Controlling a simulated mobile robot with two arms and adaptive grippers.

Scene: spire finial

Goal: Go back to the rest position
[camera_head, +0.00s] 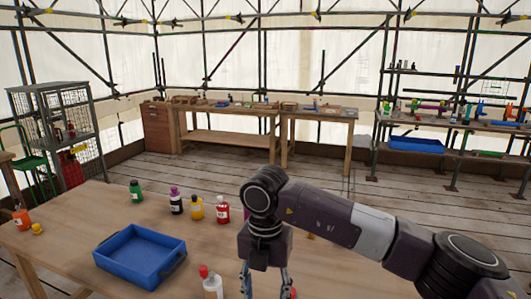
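My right arm comes in from the right, and my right gripper (265,284) points down over the near wooden table (75,245). Its two fingers are spread apart, with no object visible between them; the tips are at the lower picture edge. A white bottle with a red cap (212,287) stands just left of the gripper. A small red thing, partly cut off, shows beside the right finger. My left gripper is not in view.
A blue tray (139,257) looks empty on the table. Behind it stand green (136,194), dark purple-capped (176,204), yellow (196,209) and red (222,211) bottles. An orange bottle (22,218) stands far left. Workbenches (230,142) and a metal cage (58,130) stand farther back; floor between is clear.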

